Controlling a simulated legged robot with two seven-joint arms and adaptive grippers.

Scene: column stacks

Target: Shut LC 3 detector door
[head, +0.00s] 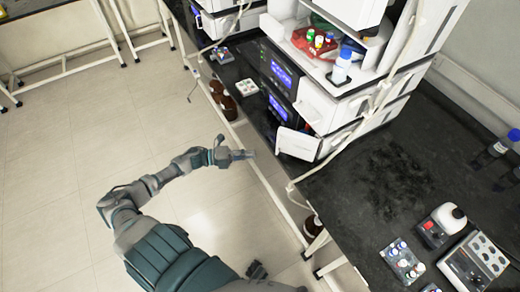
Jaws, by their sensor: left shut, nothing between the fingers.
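A small white door (297,144) stands swung out at the front of the lowest white module (335,112) of an instrument stack on the black bench. It appears ajar; I cannot read any label to confirm it is LC 3. My left gripper (246,154) is shut and empty. It shows left of the door, over the bench's front edge, apart from the door. A dark end piece at the bottom (257,270) looks like part of my right gripper; its fingers are not clear.
Dark modules with blue displays (281,74) stand left of the door. A bottle (342,67) and a red tray (315,42) sit on the stack. A pale tube (342,150) hangs down beside the door.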

